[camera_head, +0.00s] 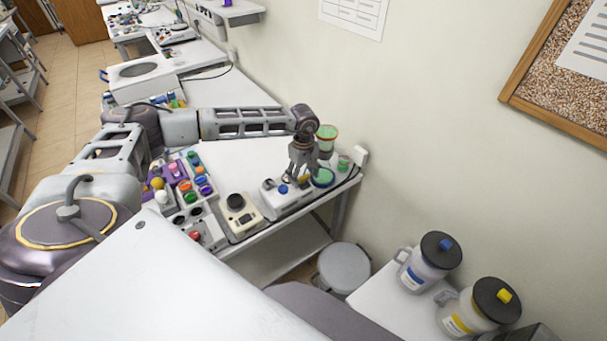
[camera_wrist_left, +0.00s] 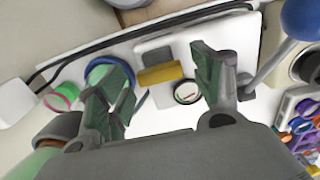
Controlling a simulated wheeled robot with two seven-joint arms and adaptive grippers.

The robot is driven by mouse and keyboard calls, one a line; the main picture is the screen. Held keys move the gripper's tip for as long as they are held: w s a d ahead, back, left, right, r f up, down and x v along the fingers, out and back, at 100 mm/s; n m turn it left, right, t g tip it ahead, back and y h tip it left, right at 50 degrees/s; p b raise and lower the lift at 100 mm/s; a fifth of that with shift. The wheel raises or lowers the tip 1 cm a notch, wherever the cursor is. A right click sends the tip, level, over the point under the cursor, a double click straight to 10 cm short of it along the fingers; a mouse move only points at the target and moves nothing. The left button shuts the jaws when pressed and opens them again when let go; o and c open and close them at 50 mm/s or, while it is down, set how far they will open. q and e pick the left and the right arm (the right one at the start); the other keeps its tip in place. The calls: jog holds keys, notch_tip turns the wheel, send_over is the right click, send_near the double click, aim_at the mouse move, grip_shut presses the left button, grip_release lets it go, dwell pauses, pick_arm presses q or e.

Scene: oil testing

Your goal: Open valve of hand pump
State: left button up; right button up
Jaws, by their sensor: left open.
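The hand pump (camera_head: 293,199) is a white device near the table's far edge. It has a lever with a blue ball knob, which shows in the wrist view (camera_wrist_left: 302,17). A yellow cylinder, seemingly its valve (camera_wrist_left: 160,74), sticks out beside a small round gauge (camera_wrist_left: 187,92). My left gripper (camera_head: 304,177) is above the pump, pointing down. In the wrist view its open fingers (camera_wrist_left: 159,65) are on either side of the yellow valve, with gaps visible. The valve is largely hidden by the gripper in the head view. My right gripper is not in view.
A jar with a green lid (camera_head: 327,131) and a blue-green round item (camera_head: 323,178) are close to the gripper. A beige device with a black dial (camera_head: 236,201) and a bottle rack are left of the pump.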

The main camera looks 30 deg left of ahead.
pick_arm(q)
jog(key=c, duration=1)
